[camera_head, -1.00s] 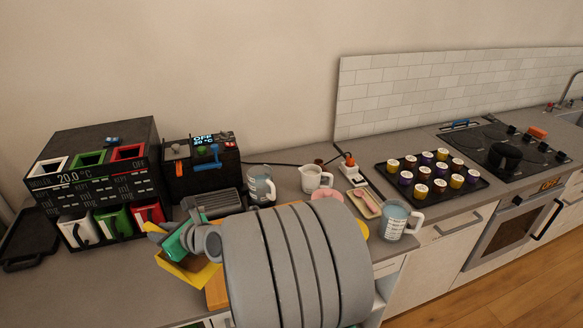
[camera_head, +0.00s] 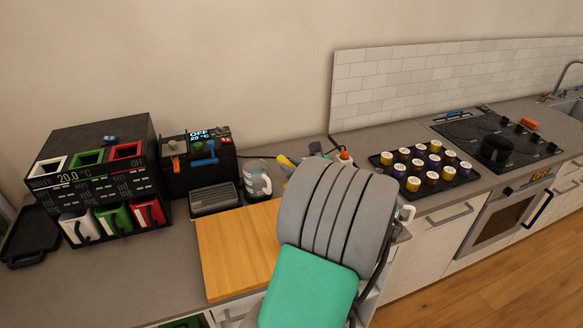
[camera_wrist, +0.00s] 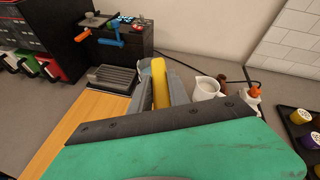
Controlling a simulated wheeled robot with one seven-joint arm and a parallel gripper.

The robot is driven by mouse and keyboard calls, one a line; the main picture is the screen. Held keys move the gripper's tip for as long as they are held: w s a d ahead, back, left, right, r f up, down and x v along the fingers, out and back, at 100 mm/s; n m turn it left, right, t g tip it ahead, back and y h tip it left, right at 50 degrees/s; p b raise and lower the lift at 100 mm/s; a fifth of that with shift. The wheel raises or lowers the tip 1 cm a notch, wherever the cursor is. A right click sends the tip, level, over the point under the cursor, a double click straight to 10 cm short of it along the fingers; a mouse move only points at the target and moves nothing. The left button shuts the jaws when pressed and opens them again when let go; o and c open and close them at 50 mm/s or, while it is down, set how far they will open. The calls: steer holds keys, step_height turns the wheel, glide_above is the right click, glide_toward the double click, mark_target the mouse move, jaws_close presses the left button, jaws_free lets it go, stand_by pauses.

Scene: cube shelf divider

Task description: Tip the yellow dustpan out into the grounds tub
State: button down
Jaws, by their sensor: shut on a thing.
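The yellow dustpan (camera_wrist: 160,84) shows in the wrist view as a narrow yellow piece between the grey fingers of my gripper (camera_wrist: 162,98). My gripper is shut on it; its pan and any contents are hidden. In the head view only a small yellow bit (camera_head: 287,161) shows behind my arm, above the back of the counter. A green edge (camera_head: 182,323) shows below the counter's front edge; I cannot tell whether it belongs to the grounds tub. No tub is clearly visible.
A bare wooden board (camera_head: 237,250) lies at the front. Behind it are a ribbed grey tray (camera_head: 214,198), a measuring jug (camera_head: 257,181) and a black machine (camera_head: 197,165). A white jug (camera_wrist: 206,90) stands right of my gripper. A capsule tray (camera_head: 427,188) lies farther right.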

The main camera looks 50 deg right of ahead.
steer(key=shift+w+a+f+n+h+b, duration=0.15)
steer(key=shift+a+n+h+b, duration=0.25)
steer(key=shift+b, duration=0.7)
steer(key=n+b, duration=0.1)
steer(key=b, duration=0.3)
steer(key=shift+n+h, duration=0.4)
steer(key=n+h+b, duration=0.1)
steer(key=b, duration=0.3)
steer(key=a+n+h+b, duration=0.1)
steer(key=n+b, duration=0.1)
steer(key=b, duration=0.3)
steer(key=a+n+h+b, duration=0.1)
steer(key=n+b, duration=0.1)
steer(key=b, duration=0.2)
steer(key=shift+w+t+b, duration=0.2)
steer(key=shift+t+b, duration=0.1)
steer(key=a+n+t+b, duration=0.1)
steer(key=n+b, duration=0.2)
steer(key=b, duration=0.4)
steer(key=a+n+t+h+b, duration=0.1)
steer(key=n+b, duration=0.3)
steer(key=b, duration=0.4)
steer(key=a+n+t+h+b, duration=0.1)
steer(key=n+b, duration=0.2)
steer(key=b, duration=0.5)
steer(key=shift+w+a+f+n+t, duration=0.3)
steer(key=shift+w+f+n+t, duration=0.1)
steer(key=shift+a, duration=0.1)
